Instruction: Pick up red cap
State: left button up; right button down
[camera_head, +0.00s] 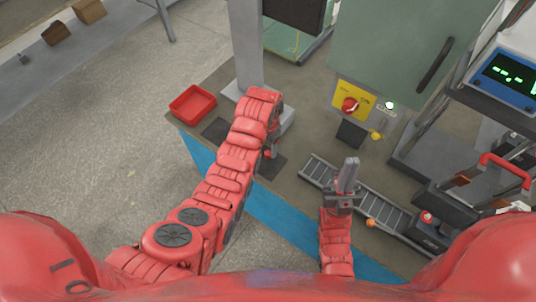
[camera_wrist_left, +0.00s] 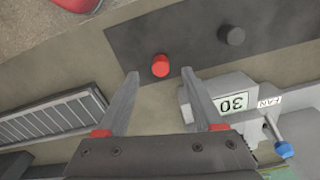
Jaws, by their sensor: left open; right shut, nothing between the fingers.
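The red cap (camera_wrist_left: 160,65) stands on a dark mat (camera_wrist_left: 135,38) in the left wrist view. A dark cap (camera_wrist_left: 231,35) is on the same mat, to its upper right. My left gripper (camera_wrist_left: 160,76) is open and empty, and the red cap appears between its fingertips. I cannot tell how far above the mat the fingers are. In the head view my left gripper (camera_head: 270,160) is over the table, and my arm hides the red cap. The mat (camera_head: 216,129) shows there beside my arm. My right gripper (camera_head: 348,178) is shut and empty, pointing up near the roller track.
A red tray (camera_head: 193,104) sits left of my left arm. A grey device with a "30" display (camera_wrist_left: 232,102) and a blue-tipped lever (camera_wrist_left: 284,150) is close to my left fingers. A roller track (camera_head: 387,211) and a yellow panel (camera_head: 354,107) are on the right.

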aim_at(268, 152)
pick_arm(q)
jog(key=shift+d+f+p, duration=0.1)
jog(key=shift+f+p, duration=0.45)
jog(key=shift+w+f+p, duration=0.2)
jog(key=shift+f+p, duration=0.15)
jog(key=shift+f, duration=1.6)
grip_shut()
